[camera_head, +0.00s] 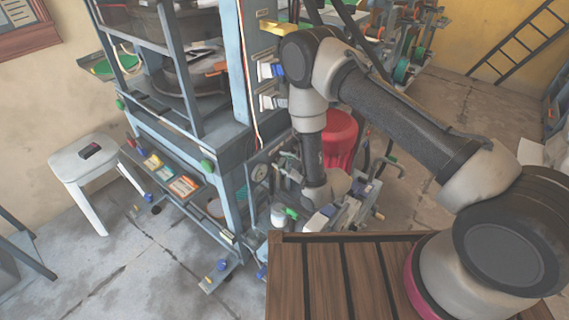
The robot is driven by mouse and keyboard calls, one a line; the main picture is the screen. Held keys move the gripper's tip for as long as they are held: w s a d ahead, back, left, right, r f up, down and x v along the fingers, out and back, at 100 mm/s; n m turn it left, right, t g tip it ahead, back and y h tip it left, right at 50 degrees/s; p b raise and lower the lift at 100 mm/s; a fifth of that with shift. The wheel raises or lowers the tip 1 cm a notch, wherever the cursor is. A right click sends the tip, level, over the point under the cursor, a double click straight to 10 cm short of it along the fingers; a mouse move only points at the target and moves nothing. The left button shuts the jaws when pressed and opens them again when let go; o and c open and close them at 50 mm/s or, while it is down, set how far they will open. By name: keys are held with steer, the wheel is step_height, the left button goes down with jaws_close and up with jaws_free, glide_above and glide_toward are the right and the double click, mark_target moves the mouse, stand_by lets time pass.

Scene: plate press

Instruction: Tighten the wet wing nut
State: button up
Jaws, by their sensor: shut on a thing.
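My arm reaches over the wooden deck and bends down at the elbow. Its wrist ends low beside the blue-framed press (238,70). My gripper (319,213) is small and partly hidden among metal fittings at the foot of the press. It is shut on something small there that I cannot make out. I cannot pick out the wet wing nut or tell any wetness at this size.
A red bin (338,140) stands behind my forearm. The slatted wooden deck (318,270) is in the near foreground. A white stool (84,160) stands at the left, with open floor (130,265) in front. A rack of coloured reels (402,70) stands at the back right.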

steer(key=shift+w+d+m+g+y, duration=0.15)
steer(key=shift+m+g+y, duration=0.55)
steer(key=shift+m+g, duration=0.95)
steer(key=shift+m+t, duration=0.45)
steer(key=o, duration=1)
steer(key=shift+r, duration=0.1)
steer(key=v, duration=1.2)
